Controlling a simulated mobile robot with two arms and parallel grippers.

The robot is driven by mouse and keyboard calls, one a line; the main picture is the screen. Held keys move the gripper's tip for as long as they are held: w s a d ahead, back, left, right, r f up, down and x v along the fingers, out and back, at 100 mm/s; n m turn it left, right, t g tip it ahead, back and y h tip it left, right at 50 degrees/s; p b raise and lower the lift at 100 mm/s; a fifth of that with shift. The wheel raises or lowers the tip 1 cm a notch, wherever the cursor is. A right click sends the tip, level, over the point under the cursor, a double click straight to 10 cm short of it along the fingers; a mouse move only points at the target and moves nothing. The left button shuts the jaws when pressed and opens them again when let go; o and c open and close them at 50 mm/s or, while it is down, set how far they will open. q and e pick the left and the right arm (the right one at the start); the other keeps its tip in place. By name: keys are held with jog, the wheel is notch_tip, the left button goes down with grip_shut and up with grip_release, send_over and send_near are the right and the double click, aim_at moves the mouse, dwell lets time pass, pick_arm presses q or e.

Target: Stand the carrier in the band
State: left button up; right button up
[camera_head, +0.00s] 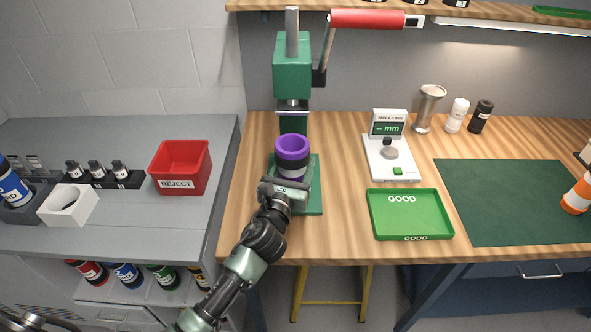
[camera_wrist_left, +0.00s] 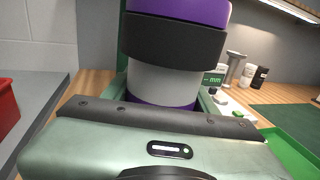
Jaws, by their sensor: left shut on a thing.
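The carrier (camera_head: 292,160) is an upright cylinder with a purple top ring, a black collar and a pale grey body. It stands over the green base plate (camera_head: 311,197) of the press. In the left wrist view the carrier (camera_wrist_left: 165,82) fills the upper middle, with purple also showing at its lower end. I cannot tell whether that lower purple is the carrier's end or a separate band, or whether the carrier is seated. My left gripper (camera_head: 284,187) is shut on the carrier from the front, low on its body. Its fingertips are hidden. My right gripper is not in view.
The green press (camera_head: 292,65) rises behind, its red lever (camera_head: 367,19) reaching right. A gauge (camera_head: 391,158) and a green GOOD tray (camera_head: 411,214) stand to the right. A red REJECT bin (camera_head: 181,167) is on the grey bench at left. Bare wood lies between press and tray.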

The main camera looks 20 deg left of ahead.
pick_arm(q)
jog(key=w+a+f+b, duration=0.2)
jog(key=w, duration=0.6)
jog(key=shift+w+a+b, duration=0.2)
jog(key=shift+w+b, duration=0.15)
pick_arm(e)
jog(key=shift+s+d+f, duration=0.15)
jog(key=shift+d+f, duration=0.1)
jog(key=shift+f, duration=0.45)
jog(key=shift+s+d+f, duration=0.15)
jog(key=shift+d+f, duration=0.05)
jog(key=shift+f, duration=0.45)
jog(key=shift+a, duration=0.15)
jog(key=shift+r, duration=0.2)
pick_arm(q)
jog(key=shift+f+b, duration=0.55)
jog(key=shift+f, duration=0.3)
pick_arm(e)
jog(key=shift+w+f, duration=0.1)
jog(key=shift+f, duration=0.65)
pick_arm(q)
jog(key=o, duration=1.6)
